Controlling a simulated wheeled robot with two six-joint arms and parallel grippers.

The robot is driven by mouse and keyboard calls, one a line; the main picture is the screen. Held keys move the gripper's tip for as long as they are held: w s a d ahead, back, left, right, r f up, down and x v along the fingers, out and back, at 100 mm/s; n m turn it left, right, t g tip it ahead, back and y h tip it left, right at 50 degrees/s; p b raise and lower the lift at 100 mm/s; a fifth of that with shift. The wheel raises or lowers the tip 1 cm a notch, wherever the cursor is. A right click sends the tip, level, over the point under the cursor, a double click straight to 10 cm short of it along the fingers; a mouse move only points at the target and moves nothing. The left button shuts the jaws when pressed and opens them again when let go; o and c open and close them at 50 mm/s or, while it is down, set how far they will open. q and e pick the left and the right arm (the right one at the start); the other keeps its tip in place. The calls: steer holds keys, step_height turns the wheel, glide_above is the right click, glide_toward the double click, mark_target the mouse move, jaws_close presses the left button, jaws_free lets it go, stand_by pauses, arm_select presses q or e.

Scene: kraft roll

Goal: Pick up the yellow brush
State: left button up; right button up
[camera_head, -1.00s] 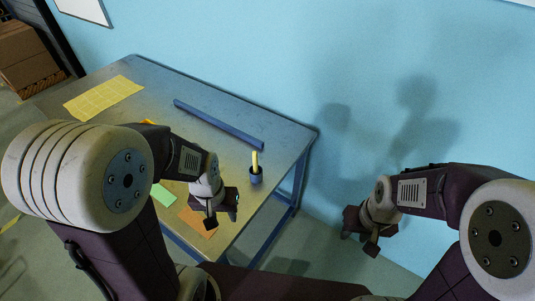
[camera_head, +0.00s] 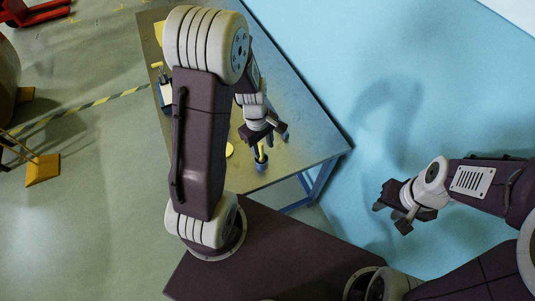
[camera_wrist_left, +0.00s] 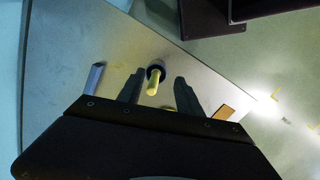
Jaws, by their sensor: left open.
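The yellow brush (camera_head: 261,153) stands in a small blue cup (camera_head: 261,166) near the front right part of the table (camera_head: 318,128). In the left wrist view the brush (camera_wrist_left: 152,87) rises from the dark cup (camera_wrist_left: 157,67) toward the camera, between the two fingers. My left gripper (camera_head: 267,139) is open just above the brush, which it partly hides in the head view. I cannot tell whether a finger touches it. My right gripper (camera_head: 391,218) is empty off the table to the right, with its fingers apart.
A blue bar (camera_wrist_left: 93,78) and an orange sheet (camera_wrist_left: 221,115) lie on the table in the left wrist view. A blue wall (camera_head: 400,85) stands behind the table. My left arm hides much of the table.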

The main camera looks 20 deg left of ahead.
mark_target(261, 144)
arm_select(q)
steer(key=n+p, duration=0.1)
steer(key=w+a+n+p, duration=0.1)
steer(key=n+p, duration=0.1)
steer(key=n, duration=0.1)
steer(key=shift+w+a+r, duration=0.2)
steer(key=shift+a+r, duration=0.05)
steer(key=shift+a, duration=0.05)
steer(key=shift+w+a+n, duration=0.15)
steer(key=shift+w+n, duration=0.05)
steer(key=shift+n, duration=0.3)
steer(key=shift+w+f, duration=0.15)
steer(key=shift+w+f+n, duration=0.1)
steer(key=shift+n, duration=0.2)
steer(key=f, duration=0.3)
steer(key=shift+d+f, duration=0.2)
steer(key=shift+d, duration=0.05)
steer(key=shift+f, duration=0.2)
steer(key=f, duration=0.3)
steer(key=f+b, duration=0.1)
steer(key=shift+s+f, duration=0.3)
steer(key=shift+f, duration=0.35)
jaws_close()
arm_select(e)
steer(key=shift+w+d+r, duration=0.1)
steer(key=shift+d+r, duration=0.1)
steer(key=shift+r, duration=0.9)
